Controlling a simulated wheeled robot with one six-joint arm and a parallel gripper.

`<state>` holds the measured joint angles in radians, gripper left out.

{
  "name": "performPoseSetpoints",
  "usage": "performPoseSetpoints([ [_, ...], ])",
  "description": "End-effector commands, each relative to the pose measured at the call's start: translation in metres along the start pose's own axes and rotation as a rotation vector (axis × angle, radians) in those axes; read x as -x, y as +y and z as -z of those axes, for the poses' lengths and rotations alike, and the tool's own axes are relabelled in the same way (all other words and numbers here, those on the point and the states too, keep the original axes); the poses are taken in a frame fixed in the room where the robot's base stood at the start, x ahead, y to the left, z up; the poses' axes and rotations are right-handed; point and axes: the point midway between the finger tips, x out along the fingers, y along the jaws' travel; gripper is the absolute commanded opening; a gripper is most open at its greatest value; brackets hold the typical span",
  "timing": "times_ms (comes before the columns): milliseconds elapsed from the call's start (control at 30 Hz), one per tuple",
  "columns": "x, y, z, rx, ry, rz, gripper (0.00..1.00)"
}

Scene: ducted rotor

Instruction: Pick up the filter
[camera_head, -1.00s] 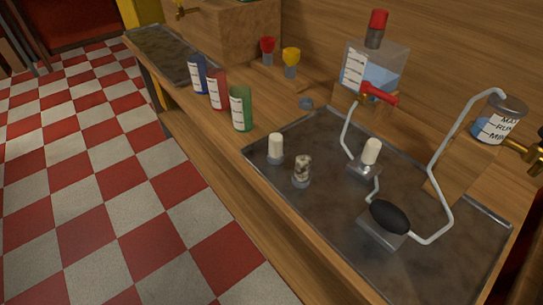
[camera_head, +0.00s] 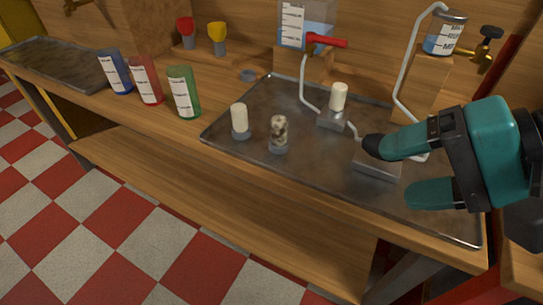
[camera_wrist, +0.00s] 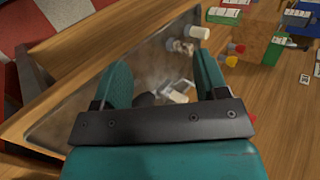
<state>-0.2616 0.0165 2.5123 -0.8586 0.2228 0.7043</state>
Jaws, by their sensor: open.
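Three small filter-like cylinders are on the metal tray (camera_head: 300,95). A white one (camera_head: 239,118) stands upright on a grey base near the tray's left end. A stained, speckled one (camera_head: 278,132) stands to its right. Another white one (camera_head: 338,97) sits in a metal block among the tubing. I cannot tell which is meant. My gripper (camera_head: 398,172) is open and empty over the tray's right part, apart from all three. In the wrist view, white cylinders (camera_wrist: 200,32) (camera_wrist: 178,96) show beyond the fingers. A black bulb (camera_head: 373,146) is partly hidden by my upper finger.
Blue (camera_head: 115,72), red (camera_head: 145,80) and green (camera_head: 184,92) labelled containers stand left of the tray. A liquid tank (camera_head: 305,22) with a red tap and a labelled jar (camera_head: 446,35) stand behind. Bent tubing (camera_head: 403,85) rises over the tray. The bench's front strip is clear.

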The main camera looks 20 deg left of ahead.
Motion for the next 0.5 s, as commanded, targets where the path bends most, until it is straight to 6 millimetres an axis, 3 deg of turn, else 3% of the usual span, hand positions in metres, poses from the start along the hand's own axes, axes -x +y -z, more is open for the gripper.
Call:
performPoseSetpoints([
  [33, -0.041, 0.024, 0.012, -0.173, -0.014, 0.099, 0.67],
  [200, -0.096, 0.030, 0.052, -0.805, -0.107, 0.447, 0.67],
  [333, -0.114, 0.040, 0.084, -1.195, -0.206, 0.642, 0.67],
  [500, -0.121, 0.049, 0.108, -1.475, -0.296, 0.777, 0.67],
])
